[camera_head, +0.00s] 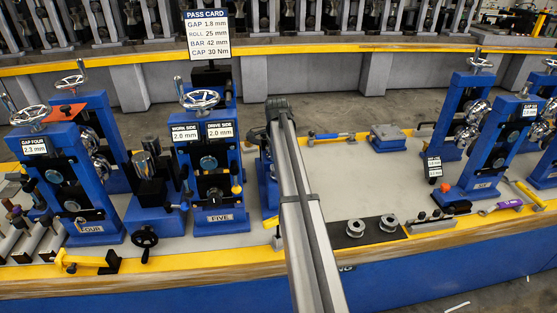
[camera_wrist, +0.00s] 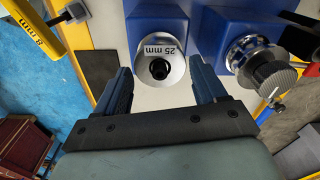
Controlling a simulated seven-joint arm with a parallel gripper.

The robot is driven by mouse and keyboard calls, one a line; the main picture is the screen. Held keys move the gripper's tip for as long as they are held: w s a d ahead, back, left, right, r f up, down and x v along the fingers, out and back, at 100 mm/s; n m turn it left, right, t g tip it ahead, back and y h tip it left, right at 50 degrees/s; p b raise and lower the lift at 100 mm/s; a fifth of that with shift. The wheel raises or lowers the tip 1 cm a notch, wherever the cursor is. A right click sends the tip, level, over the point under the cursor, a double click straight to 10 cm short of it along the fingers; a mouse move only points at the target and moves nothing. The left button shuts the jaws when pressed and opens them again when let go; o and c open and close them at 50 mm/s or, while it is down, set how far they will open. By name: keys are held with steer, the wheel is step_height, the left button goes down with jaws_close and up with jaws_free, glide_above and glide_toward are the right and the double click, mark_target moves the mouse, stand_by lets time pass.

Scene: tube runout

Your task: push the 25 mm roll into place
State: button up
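The 25 mm roll (camera_wrist: 176,68) shows in the wrist view as a silver disc with a dark centre hole and a "25 mm" label. It sits at the front of a blue block (camera_wrist: 143,29). My gripper (camera_wrist: 160,75) is open, with one blue finger on each side of the roll. Gaps show between the fingers and the disc, so I see no contact. How far the roll is seated cannot be told. In the head view my arm crosses the middle, and I cannot make out the fingers or this roll. A blue stand (camera_head: 266,182) is partly hidden behind the arm.
A second blue block with a silver roll (camera_wrist: 248,55) stands right of my fingers. A yellow "8 mm" tool (camera_wrist: 35,28) is at upper left. In the head view, stand FIVE (camera_head: 220,221) is left of my arm; two loose rolls (camera_head: 356,228) (camera_head: 388,223) lie right. Bare table lies beyond them.

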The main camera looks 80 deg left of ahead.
steer(key=o, duration=0.4)
steer(key=r, duration=1.3)
steer(key=shift+s+r, duration=0.2)
steer(key=shift+r, duration=0.2)
